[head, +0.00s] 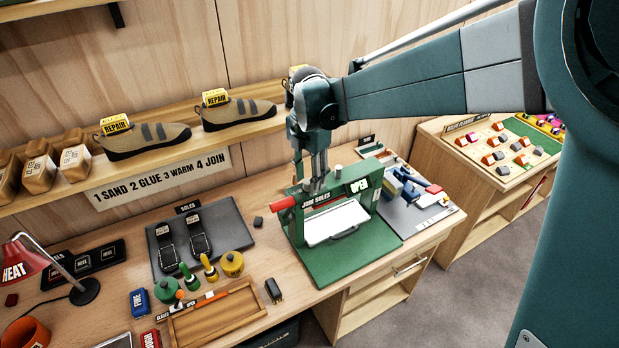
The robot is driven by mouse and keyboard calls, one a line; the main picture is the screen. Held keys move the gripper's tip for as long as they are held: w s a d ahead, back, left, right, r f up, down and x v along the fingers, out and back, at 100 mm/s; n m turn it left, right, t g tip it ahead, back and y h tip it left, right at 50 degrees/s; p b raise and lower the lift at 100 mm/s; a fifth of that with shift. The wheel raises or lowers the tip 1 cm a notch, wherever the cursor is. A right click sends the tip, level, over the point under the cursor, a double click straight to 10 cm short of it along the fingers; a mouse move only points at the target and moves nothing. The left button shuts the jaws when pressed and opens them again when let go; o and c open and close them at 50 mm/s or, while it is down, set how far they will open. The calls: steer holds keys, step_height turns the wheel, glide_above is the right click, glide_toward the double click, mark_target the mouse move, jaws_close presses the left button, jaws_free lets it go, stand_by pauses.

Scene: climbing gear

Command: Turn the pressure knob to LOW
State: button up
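The green press (346,262) marked "JOIN SOLES" stands on the workbench, with an "OPEN" sign at its upper right. A red cylinder (285,203) sticks out at its left end; I cannot tell whether it is a handle or the pressure knob. No LOW mark is readable. A white plate (337,222) with a dark handle lies in the press. My gripper (316,184) points down at the top of the press, just right of the red cylinder. Its fingers are small and partly merge with the press, so contact and opening are unclear.
Black soles (199,241) lie on a dark mat left of the press. Glue pots (231,263), a wooden tray (216,316) and a red heat lamp (22,261) stand further left. A grey board with blocks (414,212) is to the right. Shoes (236,113) sit on the shelf behind.

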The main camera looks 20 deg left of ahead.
steer(key=shift+f, duration=0.25)
steer(key=shift+c, duration=0.7)
steer(key=c, duration=0.7)
steer(key=shift+c, duration=0.2)
